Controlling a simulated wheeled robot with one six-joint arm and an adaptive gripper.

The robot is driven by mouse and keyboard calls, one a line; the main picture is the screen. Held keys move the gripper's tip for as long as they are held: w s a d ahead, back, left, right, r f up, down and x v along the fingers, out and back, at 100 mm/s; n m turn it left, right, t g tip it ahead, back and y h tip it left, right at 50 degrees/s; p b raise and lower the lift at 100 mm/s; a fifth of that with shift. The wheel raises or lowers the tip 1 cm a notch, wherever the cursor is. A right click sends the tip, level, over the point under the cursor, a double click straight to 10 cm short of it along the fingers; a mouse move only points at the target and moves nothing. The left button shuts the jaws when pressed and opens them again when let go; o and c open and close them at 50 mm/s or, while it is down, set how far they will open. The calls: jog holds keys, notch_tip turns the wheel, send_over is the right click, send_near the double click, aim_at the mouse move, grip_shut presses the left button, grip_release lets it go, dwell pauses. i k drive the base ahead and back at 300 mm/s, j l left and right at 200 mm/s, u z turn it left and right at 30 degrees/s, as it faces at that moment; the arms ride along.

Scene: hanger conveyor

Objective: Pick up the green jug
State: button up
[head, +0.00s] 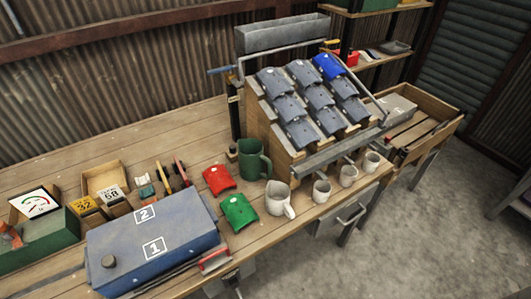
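The green jug (254,160) stands upright on the wooden workbench (196,134), just left of the sloped rack of grey tiles. Its open top faces up and its handle is on the right side. A red curved tile (219,179) lies close to its lower left. A green curved tile (238,211) lies below it, and a white jug (279,198) stands to its lower right. My gripper is not in view.
The tile rack (310,102) rises right behind the jug, with one blue tile (328,66). Small white cups (347,175) line the front edge. A blue box (153,246) marked 1 and 2 fills the near left. Bare bench lies left behind the jug.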

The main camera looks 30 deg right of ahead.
aim_at(251, 157)
jog(key=i+l+u, duration=0.1)
jog(key=l+u, duration=0.7)
jog(key=l, duration=0.15)
jog(key=u, duration=1.35)
